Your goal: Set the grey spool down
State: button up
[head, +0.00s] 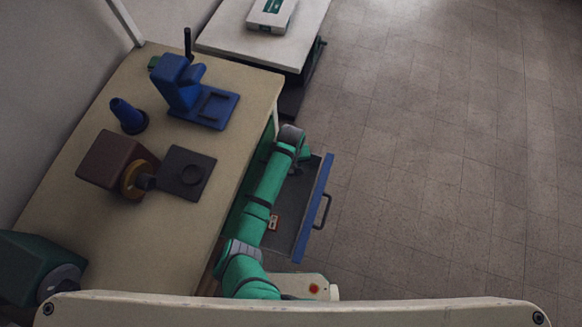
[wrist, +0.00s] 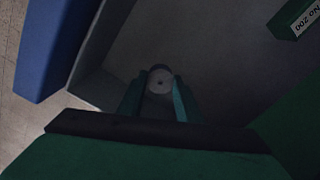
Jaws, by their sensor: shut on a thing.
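The grey spool (wrist: 160,79) shows its pale round end with a small dark centre hole between the two green fingers of my gripper (wrist: 160,88) in the wrist view. The fingers are shut on it. The spool is over or in the open drawer (wrist: 106,87); I cannot tell whether it touches the grey floor. In the head view the drawer (head: 302,232) stands pulled out from the table, with my green arm reaching over it. My gripper and the spool are not clear there.
The drawer has a blue front (head: 314,208) with a dark handle. The tabletop (head: 90,220) holds blue and brown devices. A white table (head: 240,38) stands behind. Open floor lies right.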

jog(key=shift+w+f, duration=0.35)
jog(key=shift+f, duration=0.05)
jog(key=shift+w+f, duration=0.1)
jog(key=shift+f, duration=1.55)
jog(key=shift+f, duration=0.1)
jog(key=o, duration=1.1)
